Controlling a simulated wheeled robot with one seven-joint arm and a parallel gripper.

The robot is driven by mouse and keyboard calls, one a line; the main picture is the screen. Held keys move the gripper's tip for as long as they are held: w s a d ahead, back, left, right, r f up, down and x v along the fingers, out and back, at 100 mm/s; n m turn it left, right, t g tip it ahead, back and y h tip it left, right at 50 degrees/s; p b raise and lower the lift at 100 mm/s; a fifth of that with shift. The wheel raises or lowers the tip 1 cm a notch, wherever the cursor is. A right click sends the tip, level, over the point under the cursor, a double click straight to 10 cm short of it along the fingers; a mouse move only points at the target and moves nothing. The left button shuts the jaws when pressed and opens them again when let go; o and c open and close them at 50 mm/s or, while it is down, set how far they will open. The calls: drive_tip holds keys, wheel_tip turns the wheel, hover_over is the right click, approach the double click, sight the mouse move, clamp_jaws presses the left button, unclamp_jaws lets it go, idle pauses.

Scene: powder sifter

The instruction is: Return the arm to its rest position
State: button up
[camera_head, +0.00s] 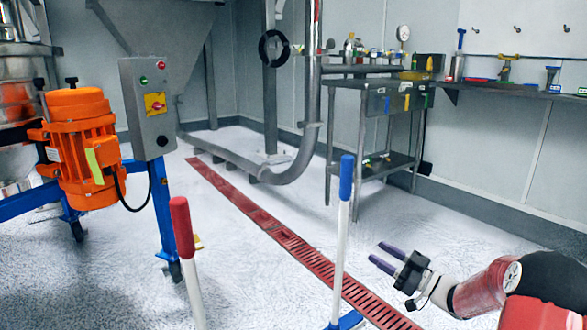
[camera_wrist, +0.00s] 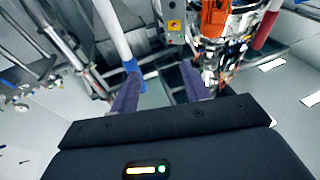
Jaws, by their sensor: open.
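My gripper (camera_head: 387,257) is at the lower right in the head view, at the end of my red arm. Its two purple fingers are spread apart and empty, pointing left. In the wrist view the fingers of my gripper (camera_wrist: 160,88) stand apart with nothing held between them. A white pole with a blue grip (camera_head: 345,190) stands just left of the fingers in the head view, and a gap shows between them. The same white pole (camera_wrist: 112,30) appears close by the left finger in the wrist view.
A pole with a red grip (camera_head: 183,228) stands at front centre-left. The orange motor (camera_head: 82,150) and grey control box (camera_head: 148,105) are on a blue frame at left. A steel table (camera_head: 372,85) stands at the back. Floor around the red drain grate (camera_head: 285,235) is open.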

wheel_tip(320, 180, up, 12)
drive_tip(key=w+a+m+t+h+p, duration=0.2)
drive_tip(key=m+t+h+p, duration=0.15)
drive_tip(key=h, duration=0.75)
drive_tip(key=s+r+m+g+h+p, duration=0.1)
drive_tip(key=s+r+m+h+p, duration=0.15)
drive_tip(key=s+r+h, duration=0.25)
drive_tip(key=s+a+m+g+p, duration=0.1)
drive_tip(key=s+a+g, duration=0.1)
drive_tip(key=s, duration=0.8)
drive_tip(key=s+a+f+m+g+p, duration=0.1)
drive_tip(key=s+g, duration=0.3)
drive_tip(key=s, duration=0.7)
drive_tip(key=s+a+f+m+g+p, duration=0.1)
drive_tip(key=s+a+m+g+p, duration=0.1)
drive_tip(key=s, duration=0.9)
drive_tip(key=shift+a+m+g, duration=0.3)
drive_tip(key=shift+m+g, duration=0.2)
drive_tip(key=shift+g, duration=0.15)
drive_tip(key=shift+s+a+f, duration=0.1)
drive_tip(key=shift+s+f, duration=0.1)
drive_tip(key=shift+s, duration=0.1)
drive_tip(key=shift+c, duration=0.2)
